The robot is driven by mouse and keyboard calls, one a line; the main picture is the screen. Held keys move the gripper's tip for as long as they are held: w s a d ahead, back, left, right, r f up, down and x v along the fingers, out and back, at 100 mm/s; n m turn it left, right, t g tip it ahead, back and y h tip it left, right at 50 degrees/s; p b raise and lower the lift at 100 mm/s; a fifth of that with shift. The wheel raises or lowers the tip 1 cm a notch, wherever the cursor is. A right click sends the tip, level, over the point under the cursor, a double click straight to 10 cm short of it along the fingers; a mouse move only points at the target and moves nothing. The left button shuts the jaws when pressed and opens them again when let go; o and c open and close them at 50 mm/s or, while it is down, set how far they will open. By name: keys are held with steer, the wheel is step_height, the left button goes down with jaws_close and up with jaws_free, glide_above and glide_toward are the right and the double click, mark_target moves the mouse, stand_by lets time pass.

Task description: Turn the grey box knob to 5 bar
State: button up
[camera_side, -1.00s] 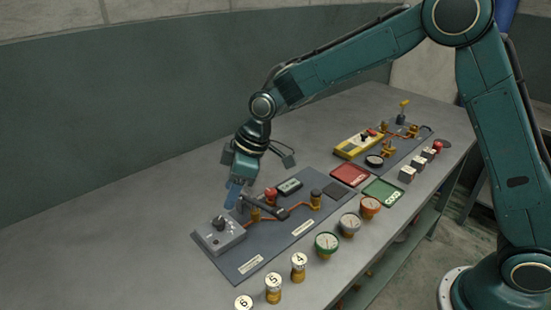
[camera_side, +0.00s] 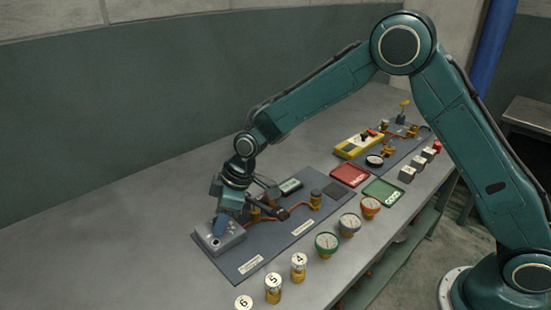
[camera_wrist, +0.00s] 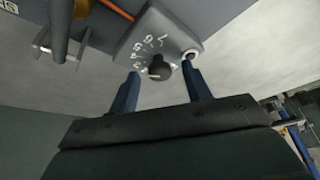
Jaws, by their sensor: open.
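The grey box (camera_side: 210,241) sits at the near left end of the dark panel on the bench. In the wrist view the grey box (camera_wrist: 137,42) shows its dial with white marks and the dark knob (camera_wrist: 159,68). I cannot read clearly which mark the knob points at. My gripper (camera_side: 220,228) is low over the grey box in the side view and hides the knob there. In the wrist view my gripper (camera_wrist: 161,82) is open, one blue finger on each side of the knob, with gaps showing between them and it.
The dark panel (camera_side: 250,265) carries copper pipework and a small display (camera_side: 290,186). Gauges stand along its front, including a green one (camera_side: 327,243), beside numbered cylinders (camera_side: 273,288). A red tray (camera_side: 350,175) and a green tray (camera_side: 383,190) lie farther right. The bench left of the box is clear.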

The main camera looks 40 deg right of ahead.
steer(key=c, duration=1)
steer(key=shift+m, duration=0.4)
steer(key=shift+s+a+m+t+h, duration=0.1)
steer(key=shift+m+t+h, duration=0.3)
steer(key=shift+m, duration=0.9)
steer(key=shift+s+a+m+t+h, duration=0.15)
steer(key=shift+m+h, duration=0.35)
steer(key=shift+m, duration=0.8)
steer(key=shift+w, duration=0.1)
steer(key=o, duration=1)
steer(key=shift+r, duration=0.1)
